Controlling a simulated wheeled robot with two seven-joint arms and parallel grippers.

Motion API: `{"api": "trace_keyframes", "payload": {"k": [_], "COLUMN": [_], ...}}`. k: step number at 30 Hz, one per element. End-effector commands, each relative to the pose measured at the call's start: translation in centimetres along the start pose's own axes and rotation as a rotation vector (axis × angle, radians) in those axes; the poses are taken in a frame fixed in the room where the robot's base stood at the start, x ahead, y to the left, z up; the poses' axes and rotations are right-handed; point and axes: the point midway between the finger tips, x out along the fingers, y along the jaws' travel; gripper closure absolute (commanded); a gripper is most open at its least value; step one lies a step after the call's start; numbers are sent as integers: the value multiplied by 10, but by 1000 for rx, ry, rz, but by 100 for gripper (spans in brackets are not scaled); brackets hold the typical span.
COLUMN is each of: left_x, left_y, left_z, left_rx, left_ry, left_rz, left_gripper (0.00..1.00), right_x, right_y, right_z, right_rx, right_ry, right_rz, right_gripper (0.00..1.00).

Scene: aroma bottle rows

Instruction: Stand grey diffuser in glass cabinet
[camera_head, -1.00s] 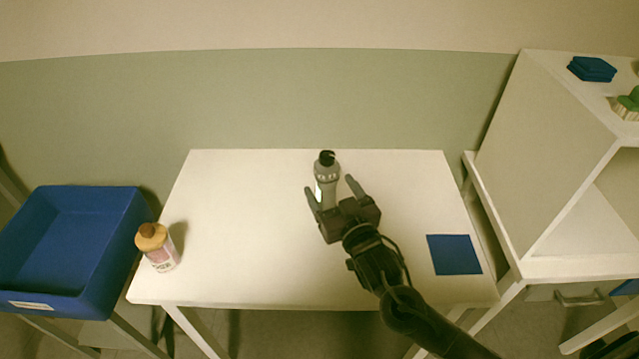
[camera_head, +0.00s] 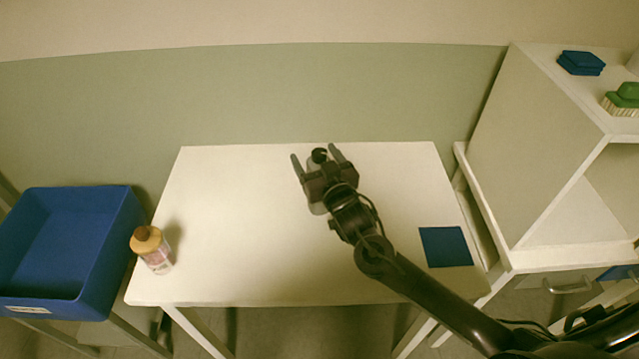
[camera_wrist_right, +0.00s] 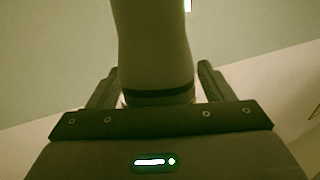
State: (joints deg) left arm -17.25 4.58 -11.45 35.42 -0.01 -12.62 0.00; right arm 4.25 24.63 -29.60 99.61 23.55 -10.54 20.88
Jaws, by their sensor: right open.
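The grey diffuser (camera_head: 317,207) stands on the white table, mostly hidden behind my right gripper in the head view; its dark cap (camera_head: 319,155) shows between the fingers. In the right wrist view the grey body (camera_wrist_right: 153,45) rises between the two fingers. My right gripper (camera_head: 315,162) is open, with a finger on each side of the diffuser; I cannot tell whether either touches it. The white open-fronted cabinet (camera_head: 545,140) stands at the right; no glass is clear in view. My left gripper is out of view.
A bottle with an orange-brown top (camera_head: 151,249) stands at the table's left front. A blue bin (camera_head: 70,250) is left of the table (camera_head: 240,270). A blue square (camera_head: 445,247) lies at the table's right. Blue pads (camera_head: 581,63) and a green brush (camera_head: 625,97) sit on the cabinet.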

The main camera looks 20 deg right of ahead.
Motion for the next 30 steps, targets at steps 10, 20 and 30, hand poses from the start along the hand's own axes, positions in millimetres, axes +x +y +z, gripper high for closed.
{"api": "trace_keyframes", "payload": {"k": [10,20,30], "left_x": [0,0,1], "left_y": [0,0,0], "left_z": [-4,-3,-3], "left_rx": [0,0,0], "left_ry": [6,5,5], "left_rz": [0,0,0], "left_gripper": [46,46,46], "right_x": [0,0,0], "right_y": [0,0,1], "right_z": [0,-1,-15], "right_rx": [0,0,1], "right_ry": [0,2,5], "right_rz": [0,1,1], "right_gripper": [64,98,98]}}
